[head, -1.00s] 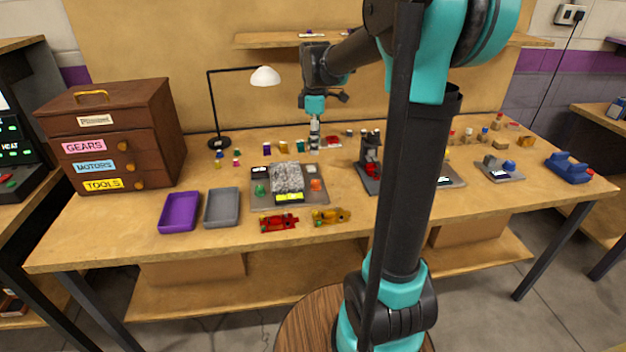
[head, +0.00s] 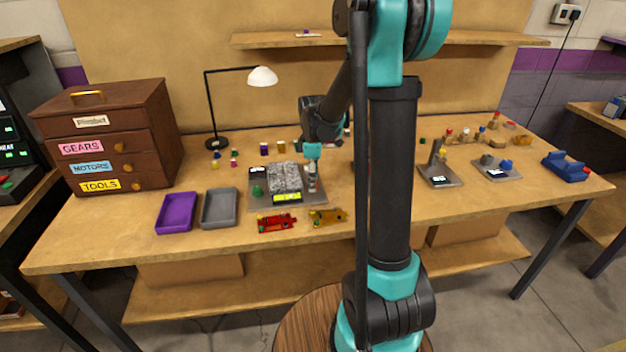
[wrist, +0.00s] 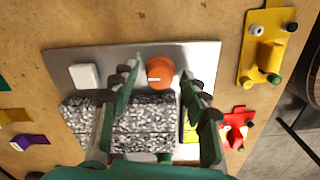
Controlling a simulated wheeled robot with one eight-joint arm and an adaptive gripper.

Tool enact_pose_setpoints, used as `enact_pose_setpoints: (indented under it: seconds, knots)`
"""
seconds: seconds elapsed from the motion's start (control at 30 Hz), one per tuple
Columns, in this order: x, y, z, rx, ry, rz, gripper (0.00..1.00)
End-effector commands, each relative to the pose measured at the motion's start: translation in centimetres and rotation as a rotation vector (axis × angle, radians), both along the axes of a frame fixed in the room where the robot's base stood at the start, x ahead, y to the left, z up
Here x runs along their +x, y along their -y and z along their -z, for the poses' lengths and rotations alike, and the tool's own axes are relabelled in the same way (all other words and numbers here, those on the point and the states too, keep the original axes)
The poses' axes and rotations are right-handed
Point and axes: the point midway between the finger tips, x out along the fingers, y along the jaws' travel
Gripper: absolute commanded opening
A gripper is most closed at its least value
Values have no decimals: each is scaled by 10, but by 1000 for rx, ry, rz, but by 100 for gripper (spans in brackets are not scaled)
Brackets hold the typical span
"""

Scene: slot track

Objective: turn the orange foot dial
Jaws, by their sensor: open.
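The orange foot dial (wrist: 160,72) is a round knob with a pale mark, on a grey metal plate (wrist: 205,54) beside a speckled grey block (wrist: 142,112). My gripper (wrist: 160,80) is open in the wrist view, with its fingers on either side of the dial in the picture; I cannot tell whether they touch it. In the head view my gripper (head: 312,183) points down over the right side of the plate (head: 262,203) and hides the dial there.
A white square button (wrist: 84,76) and a green-yellow display (wrist: 190,127) are on the same plate. A red car (head: 276,222) and a yellow car (head: 327,217) lie in front. Purple (head: 177,212) and grey (head: 220,208) trays stand to the left.

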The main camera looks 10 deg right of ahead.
Motion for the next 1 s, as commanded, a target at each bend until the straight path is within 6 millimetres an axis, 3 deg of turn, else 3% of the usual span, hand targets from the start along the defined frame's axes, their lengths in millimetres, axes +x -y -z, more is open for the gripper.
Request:
enact_pose_setpoints:
  seconds: [0.2,0.57,1.0]
  knots:
    - [0,0,0,0,0,0,43]
    - [0,0,0,0,0,0,0]
    - [0,0,0,0,0,88,0]
